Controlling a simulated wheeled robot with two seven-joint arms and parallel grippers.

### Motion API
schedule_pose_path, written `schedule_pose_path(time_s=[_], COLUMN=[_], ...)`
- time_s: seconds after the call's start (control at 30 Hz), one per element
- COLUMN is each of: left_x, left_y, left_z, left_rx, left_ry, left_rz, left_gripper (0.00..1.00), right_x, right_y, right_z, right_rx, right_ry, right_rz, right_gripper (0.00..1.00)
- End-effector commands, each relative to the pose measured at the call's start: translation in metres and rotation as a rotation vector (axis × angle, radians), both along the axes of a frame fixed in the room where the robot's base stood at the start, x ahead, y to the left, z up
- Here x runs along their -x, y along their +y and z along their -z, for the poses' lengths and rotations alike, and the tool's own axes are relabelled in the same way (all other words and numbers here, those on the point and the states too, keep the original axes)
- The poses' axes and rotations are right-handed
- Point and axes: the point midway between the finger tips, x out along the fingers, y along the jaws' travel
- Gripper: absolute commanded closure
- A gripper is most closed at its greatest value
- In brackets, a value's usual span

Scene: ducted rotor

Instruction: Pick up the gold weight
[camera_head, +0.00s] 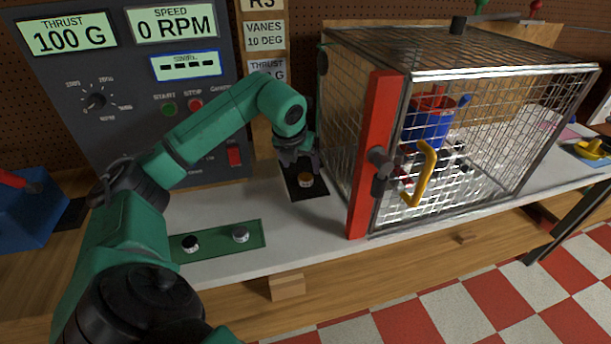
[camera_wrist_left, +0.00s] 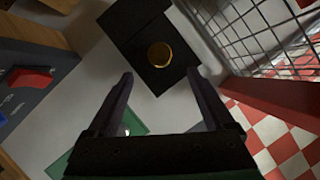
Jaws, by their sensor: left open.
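The gold weight (camera_head: 305,180) sits on a black pad (camera_head: 311,191) on the white bench, between the control panel and the wire cage. It also shows in the left wrist view (camera_wrist_left: 159,55) as a round gold disc on the black pad (camera_wrist_left: 128,32). My left gripper (camera_head: 297,162) is just above and behind the weight in the head view. In the left wrist view its two fingers (camera_wrist_left: 160,80) are spread wide and empty, with the weight ahead of the gap between them. My right gripper is not in view.
A green tray (camera_head: 215,238) with a black weight (camera_head: 190,243) and a silver weight (camera_head: 240,234) lies at the bench front. The wire cage with its red door post (camera_head: 372,155) and yellow handle (camera_head: 420,175) stands close on the right. The control panel (camera_head: 130,105) is behind.

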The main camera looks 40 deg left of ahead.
Motion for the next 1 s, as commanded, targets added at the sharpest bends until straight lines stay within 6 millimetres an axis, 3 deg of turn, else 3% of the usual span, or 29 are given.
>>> schedule_pose_path(time_s=[0.1, 0.17, 0.27, 0.4, 0.6, 0.67, 0.83, 1.0], left_x=[-0.006, -0.009, -0.017, -0.026, -0.027, -0.027, -0.027, -0.027], left_y=[0.002, 0.003, 0.007, 0.010, 0.011, 0.011, 0.011, 0.011], left_z=[0.012, 0.018, 0.033, 0.056, 0.060, 0.060, 0.059, 0.059], left_rx=[0.003, 0.003, 0.005, 0.003, 0.001, 0.001, 0.001, 0.001], left_ry=[0.002, 0.003, 0.005, 0.001, -0.001, -0.001, -0.001, -0.001], left_rz=[0.001, -0.001, 0.001, 0.002, 0.003, 0.003, 0.002, 0.002], left_gripper=[0.14, 0.14, 0.14, 0.14, 0.14, 0.33, 0.98, 1.00], right_x=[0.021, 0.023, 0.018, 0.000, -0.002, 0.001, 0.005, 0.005], right_y=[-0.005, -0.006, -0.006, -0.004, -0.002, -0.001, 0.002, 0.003], right_z=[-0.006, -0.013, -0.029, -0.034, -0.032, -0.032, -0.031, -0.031], right_rx=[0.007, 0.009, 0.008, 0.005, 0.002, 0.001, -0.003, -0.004], right_ry=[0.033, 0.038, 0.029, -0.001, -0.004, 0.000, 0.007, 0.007], right_rz=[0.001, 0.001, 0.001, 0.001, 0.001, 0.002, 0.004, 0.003], right_gripper=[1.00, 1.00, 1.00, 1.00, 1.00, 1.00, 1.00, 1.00])
